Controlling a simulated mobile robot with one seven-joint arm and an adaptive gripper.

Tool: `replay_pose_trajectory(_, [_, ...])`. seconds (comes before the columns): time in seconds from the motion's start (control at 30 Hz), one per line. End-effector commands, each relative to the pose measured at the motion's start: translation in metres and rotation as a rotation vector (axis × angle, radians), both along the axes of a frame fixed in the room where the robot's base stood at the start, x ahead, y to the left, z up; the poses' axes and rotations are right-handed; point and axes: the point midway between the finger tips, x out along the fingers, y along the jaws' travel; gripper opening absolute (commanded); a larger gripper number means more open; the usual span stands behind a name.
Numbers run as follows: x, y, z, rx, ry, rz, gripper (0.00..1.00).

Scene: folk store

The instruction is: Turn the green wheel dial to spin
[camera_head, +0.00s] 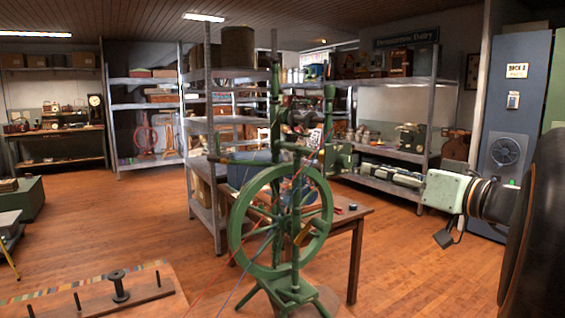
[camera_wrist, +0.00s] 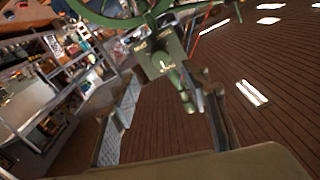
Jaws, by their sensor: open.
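The green spinning wheel (camera_head: 238,232) stands upright in the middle of the head view, with green spokes, posts and a round rim. Part of its green rim (camera_wrist: 118,21) crosses the top left of the wrist view. My gripper (camera_wrist: 172,95) is open, with its two fingers spread apart and nothing seen held between them. A green box-like part with pale marks (camera_wrist: 160,62) shows beyond the fingers. My arm reaches in from the right in the head view.
A wooden table (camera_head: 353,217) stands just behind the wheel. A low board with a spool (camera_head: 119,286) is at the front left. Metal shelves (camera_head: 205,199) with many goods line the back, and a blue cabinet (camera_head: 516,75) stands at right. Wooden floor is open at left.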

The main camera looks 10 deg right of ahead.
Motion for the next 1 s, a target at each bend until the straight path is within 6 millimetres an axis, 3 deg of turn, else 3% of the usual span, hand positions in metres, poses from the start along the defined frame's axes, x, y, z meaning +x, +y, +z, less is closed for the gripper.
replay_pose_trajectory(0.17, [0.016, 0.005, 0.002, 0.005, -0.005, 0.000, 0.42])
replay_pose_trajectory(0.6, [0.088, 0.032, 0.002, 0.004, -0.003, -0.001, 0.42])
replay_pose_trajectory(1.0, [0.101, 0.036, 0.001, 0.002, -0.003, -0.003, 0.42])
